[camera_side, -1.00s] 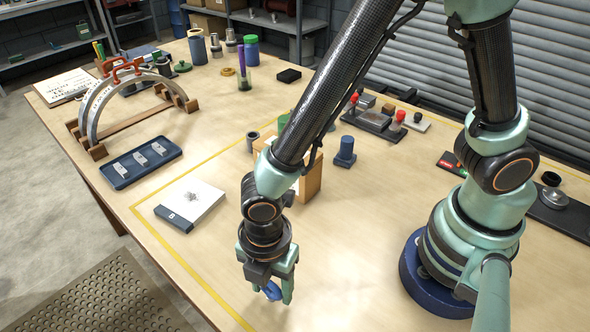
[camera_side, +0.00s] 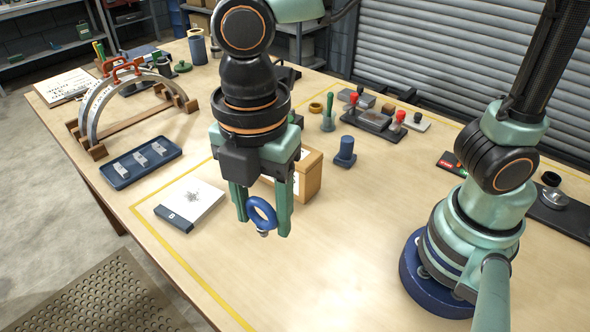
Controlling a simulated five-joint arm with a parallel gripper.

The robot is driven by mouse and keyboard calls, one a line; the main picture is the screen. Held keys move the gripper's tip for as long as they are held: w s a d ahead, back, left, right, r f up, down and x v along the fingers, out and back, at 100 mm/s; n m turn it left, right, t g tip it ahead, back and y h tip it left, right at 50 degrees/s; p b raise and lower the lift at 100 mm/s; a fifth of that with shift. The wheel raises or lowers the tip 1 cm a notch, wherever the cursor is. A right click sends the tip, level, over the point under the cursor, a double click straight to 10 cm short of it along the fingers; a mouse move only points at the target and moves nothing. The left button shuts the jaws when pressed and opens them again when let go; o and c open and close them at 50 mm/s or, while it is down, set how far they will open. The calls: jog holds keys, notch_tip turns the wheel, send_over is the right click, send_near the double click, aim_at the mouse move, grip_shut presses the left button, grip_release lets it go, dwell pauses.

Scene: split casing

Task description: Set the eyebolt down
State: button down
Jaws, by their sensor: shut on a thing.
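The eyebolt (camera_side: 262,212) has a blue ring with a short metal shank pointing down. My gripper (camera_side: 262,214) is shut on the eyebolt, with one finger on each side of its ring. The gripper points downward and holds the eyebolt clear above the wooden table (camera_side: 330,270). The gripper body hides part of the table behind it.
A cardboard box (camera_side: 307,175) stands right behind the gripper, with a blue stub-shaped part (camera_side: 345,152) beyond it. A white booklet (camera_side: 190,203) and a blue tray (camera_side: 141,162) lie to the left. The table's front middle is bare.

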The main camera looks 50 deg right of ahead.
jog(key=w+d+m, duration=0.3)
jog(key=w+d, duration=0.1)
jog(key=d, duration=0.5)
jog(key=w+d+m, duration=0.4)
jog(key=d, duration=0.5)
jog(key=w+d+m, duration=0.3)
jog(key=w+d, duration=0.1)
jog(key=d, duration=0.5)
jog(key=s+d+m, duration=0.5)
jog(key=s+d, duration=0.1)
jog(key=d, duration=0.6)
jog(key=s+d+m, duration=0.4)
jog(key=s+d, duration=0.3)
jog(key=d, duration=0.6)
notch_tip(320, 180, down, 19)
jog(key=shift+a+f, duration=0.1)
jog(key=shift+a, duration=0.05)
jog(key=shift+f, duration=0.1)
jog(key=shift+c, duration=1.2)
grip_release()
